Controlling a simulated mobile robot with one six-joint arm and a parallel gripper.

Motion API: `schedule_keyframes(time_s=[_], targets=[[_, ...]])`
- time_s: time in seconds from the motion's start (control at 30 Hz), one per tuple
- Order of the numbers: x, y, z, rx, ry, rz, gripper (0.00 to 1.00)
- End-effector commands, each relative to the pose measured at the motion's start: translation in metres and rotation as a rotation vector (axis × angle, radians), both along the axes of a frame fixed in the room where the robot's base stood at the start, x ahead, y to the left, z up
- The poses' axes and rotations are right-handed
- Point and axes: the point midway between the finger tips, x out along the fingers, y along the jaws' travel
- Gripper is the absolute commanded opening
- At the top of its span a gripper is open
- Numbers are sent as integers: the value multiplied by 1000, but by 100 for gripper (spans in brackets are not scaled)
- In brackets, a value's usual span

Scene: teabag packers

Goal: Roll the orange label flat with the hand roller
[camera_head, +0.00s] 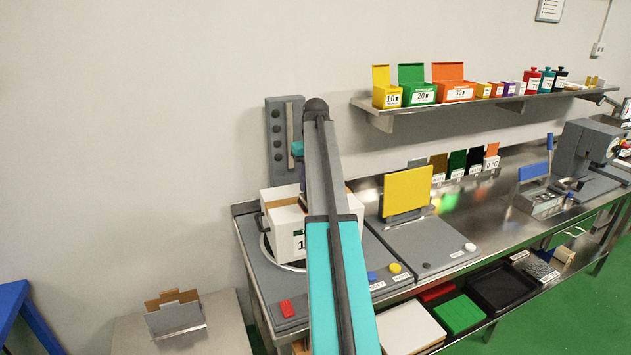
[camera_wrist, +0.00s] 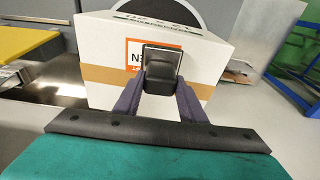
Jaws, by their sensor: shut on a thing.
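My gripper (camera_wrist: 160,85) is shut on a black block-like piece, which I take to be the hand roller (camera_wrist: 161,66). The roller is in front of the orange label (camera_wrist: 132,48) on a white carton (camera_wrist: 104,56) with a brown tape band. It covers much of the label; only the label's left and top parts show, with the letter N. I cannot tell whether the roller touches the label. In the head view the carton (camera_head: 284,243) stands on a round plate (camera_head: 267,252) on the bench.
A grey upright unit (camera_head: 277,150) stands behind the carton. Right of my arm is a grey plate with a raised yellow panel (camera_head: 407,192). A wall shelf (camera_head: 420,112) holds coloured boxes. A red button (camera_head: 287,308) is at the bench's front left.

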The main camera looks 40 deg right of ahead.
Motion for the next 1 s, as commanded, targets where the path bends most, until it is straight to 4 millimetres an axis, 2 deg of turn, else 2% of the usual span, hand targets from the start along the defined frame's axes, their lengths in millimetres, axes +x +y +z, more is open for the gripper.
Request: schedule_keyframes(time_s=[0.27,1.0], targets=[[0,0,2,0,1,0,4],[0,-1,41,0,0,-1,4]])
